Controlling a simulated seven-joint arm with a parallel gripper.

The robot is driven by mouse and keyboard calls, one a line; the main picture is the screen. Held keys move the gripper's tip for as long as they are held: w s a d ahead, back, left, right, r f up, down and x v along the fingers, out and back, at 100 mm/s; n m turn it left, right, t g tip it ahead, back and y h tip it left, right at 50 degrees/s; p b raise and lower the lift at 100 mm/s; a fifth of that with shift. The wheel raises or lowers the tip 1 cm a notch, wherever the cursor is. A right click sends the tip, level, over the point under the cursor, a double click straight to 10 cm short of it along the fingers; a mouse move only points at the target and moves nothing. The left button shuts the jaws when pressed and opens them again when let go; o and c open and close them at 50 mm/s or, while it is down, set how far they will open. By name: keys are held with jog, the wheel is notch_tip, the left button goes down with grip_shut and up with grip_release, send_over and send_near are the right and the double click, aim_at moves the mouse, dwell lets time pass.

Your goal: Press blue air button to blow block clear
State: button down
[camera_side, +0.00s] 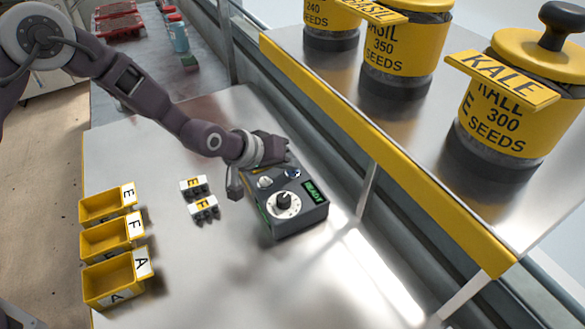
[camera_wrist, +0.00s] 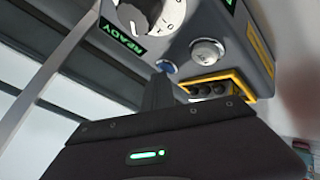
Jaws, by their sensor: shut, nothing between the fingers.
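A grey control box (camera_side: 298,222) stands on the bench. It carries a blue button (camera_side: 292,173), a pale round button (camera_side: 264,182), a white dial with a black knob (camera_side: 284,203) and a green READY display (camera_side: 314,191). My gripper (camera_side: 284,160) is shut and empty over the box's far end. In the wrist view, my shut fingertips (camera_wrist: 163,82) are close by the blue button (camera_wrist: 167,66); whether they touch it I cannot tell. A yellow-rimmed slot (camera_wrist: 240,76) holds a dark block with round parts (camera_wrist: 208,89), partly hidden by my gripper.
Two small labelled blocks, E (camera_side: 194,186) and F (camera_side: 203,208), lie left of the box. Three yellow bins (camera_side: 108,240) marked E, F and A stand at the left. A yellow-edged shelf (camera_side: 385,150) with seed jars rises at the right. The front bench is clear.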

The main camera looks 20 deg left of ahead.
aim_at(289, 173)
dwell(0.4)
jog(key=shift+r, duration=0.9)
jog(key=shift+r, duration=2.5)
